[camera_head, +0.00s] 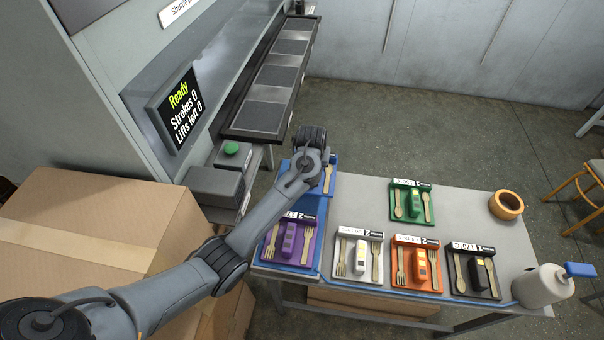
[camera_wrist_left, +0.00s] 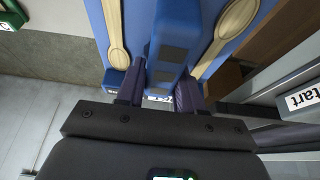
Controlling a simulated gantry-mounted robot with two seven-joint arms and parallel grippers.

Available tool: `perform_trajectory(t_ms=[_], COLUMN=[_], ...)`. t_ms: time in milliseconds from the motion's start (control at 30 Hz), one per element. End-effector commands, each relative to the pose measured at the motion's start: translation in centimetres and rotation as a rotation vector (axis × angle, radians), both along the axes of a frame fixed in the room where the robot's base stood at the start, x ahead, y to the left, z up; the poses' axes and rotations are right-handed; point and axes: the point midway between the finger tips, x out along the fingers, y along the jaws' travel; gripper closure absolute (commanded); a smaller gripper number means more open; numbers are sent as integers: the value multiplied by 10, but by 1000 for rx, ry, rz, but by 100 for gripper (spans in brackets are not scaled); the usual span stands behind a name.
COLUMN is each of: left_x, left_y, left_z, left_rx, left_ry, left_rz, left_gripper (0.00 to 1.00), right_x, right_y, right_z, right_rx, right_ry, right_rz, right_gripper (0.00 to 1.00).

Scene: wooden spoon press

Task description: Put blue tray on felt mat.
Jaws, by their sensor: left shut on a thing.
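The blue tray (camera_wrist_left: 145,15) carries two wooden spoons and a blue block-shaped handle (camera_wrist_left: 172,50) in its middle. My left gripper (camera_wrist_left: 160,92) is shut on this handle. In the head view the blue tray (camera_head: 319,187) is at the table's far left corner, partly hidden by my left wrist. I cannot tell whether it touches the surface below. A flat blue surface (camera_head: 268,263) lies under and around the purple tray at the table's left end; I cannot tell whether it is felt. My right gripper is not in view.
Purple (camera_head: 281,258), white (camera_head: 342,268), orange (camera_head: 399,279), black (camera_head: 457,285) and green (camera_head: 402,212) trays stand on the grey table (camera_head: 360,205). A wooden bowl (camera_head: 507,203) and a white bottle (camera_head: 540,288) are right. Dark square pads (camera_head: 258,117) line the long machine bed. A cardboard box (camera_head: 70,200) stands left.

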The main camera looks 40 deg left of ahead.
Motion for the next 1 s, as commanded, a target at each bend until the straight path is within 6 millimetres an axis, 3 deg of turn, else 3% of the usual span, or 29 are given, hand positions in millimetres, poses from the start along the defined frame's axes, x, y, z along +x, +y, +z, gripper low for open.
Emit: perform_trajectory(t_ms=[100,300,467,767,1000], left_x=[-1,-1,-1,-2,-1], left_y=[19,37,39,38,38], left_z=[-13,-21,-26,-61,-62], left_rx=[-1,1,0,0,1], left_ry=[-2,-3,-1,-1,-2], left_rz=[1,0,-1,-2,-1], left_gripper=[100,100,100,100,100], right_x=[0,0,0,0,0], right_y=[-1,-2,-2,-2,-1], right_z=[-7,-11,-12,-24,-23], right_rx=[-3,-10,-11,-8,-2], right_ry=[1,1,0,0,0], right_rz=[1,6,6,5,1], right_gripper=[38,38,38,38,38])
